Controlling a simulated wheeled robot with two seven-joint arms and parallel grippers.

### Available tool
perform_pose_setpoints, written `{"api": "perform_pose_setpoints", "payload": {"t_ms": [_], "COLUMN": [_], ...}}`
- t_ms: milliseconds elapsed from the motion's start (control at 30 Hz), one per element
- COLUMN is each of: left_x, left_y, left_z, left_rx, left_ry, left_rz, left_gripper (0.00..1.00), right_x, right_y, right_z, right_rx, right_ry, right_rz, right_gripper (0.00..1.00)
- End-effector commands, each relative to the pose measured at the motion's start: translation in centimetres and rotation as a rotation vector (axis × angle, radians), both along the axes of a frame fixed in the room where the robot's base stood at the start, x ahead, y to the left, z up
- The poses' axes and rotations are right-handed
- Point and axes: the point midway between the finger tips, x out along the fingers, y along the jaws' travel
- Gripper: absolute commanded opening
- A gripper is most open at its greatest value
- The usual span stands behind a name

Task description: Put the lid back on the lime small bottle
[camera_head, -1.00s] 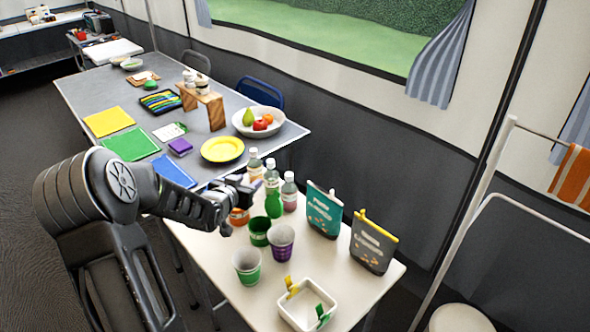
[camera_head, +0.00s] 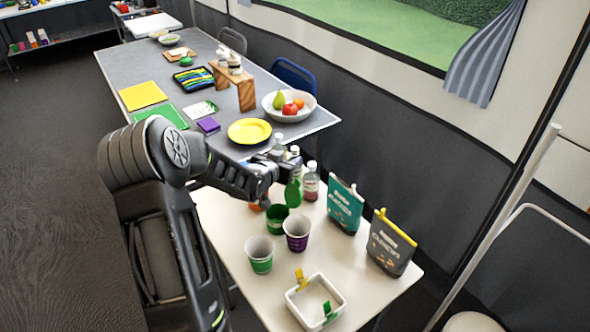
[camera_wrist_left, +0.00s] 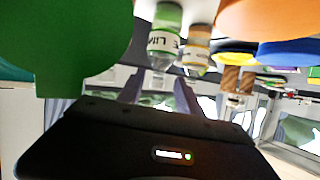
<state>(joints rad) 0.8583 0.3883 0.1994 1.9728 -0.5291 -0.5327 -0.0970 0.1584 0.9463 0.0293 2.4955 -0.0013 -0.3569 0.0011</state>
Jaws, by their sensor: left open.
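The lime small bottle (camera_wrist_left: 163,42), with a label reading "LIME", green contents and a clear end, shows upside down in the left wrist view. Its lid cannot be made out. My left gripper (camera_head: 272,170) is open at the far edge of the white table among the bottles; in the left wrist view its fingers (camera_wrist_left: 157,96) are apart, toward the bottle's clear end. I cannot tell whether they touch it. The gripper partly hides the small bottles in the head view. A green bottle (camera_head: 293,194) stands close by. My right gripper is not in view.
A pink-bottomed bottle (camera_head: 310,183), green cup (camera_head: 277,217), purple cup (camera_head: 297,232) and green-and-white cup (camera_head: 260,255) crowd the gripper. Teal (camera_head: 344,205) and grey (camera_head: 390,243) packs stand to the right. A white tray (camera_head: 342,292) is at the front.

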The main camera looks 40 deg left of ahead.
Motion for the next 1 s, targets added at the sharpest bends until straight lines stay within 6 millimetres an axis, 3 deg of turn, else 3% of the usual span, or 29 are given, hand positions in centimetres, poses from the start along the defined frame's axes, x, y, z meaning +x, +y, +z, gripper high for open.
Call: {"api": "perform_pose_setpoints", "payload": {"t_ms": [267, 667, 1000], "left_x": [0.2, 4.6, 4.8], "left_y": [0.0, 1.1, 1.2], "left_z": [0.0, -1.5, -1.7], "left_rx": [0.000, -0.001, 0.000], "left_ry": [0.000, 0.000, 0.000], "left_rz": [0.000, -0.001, 0.000], "left_gripper": [0.42, 0.42, 0.42], "right_x": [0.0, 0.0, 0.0], "right_y": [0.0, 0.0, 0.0], "right_z": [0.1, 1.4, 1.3], "right_rx": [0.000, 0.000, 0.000], "right_ry": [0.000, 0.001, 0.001], "right_rz": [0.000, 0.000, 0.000], "right_gripper": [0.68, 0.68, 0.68]}}
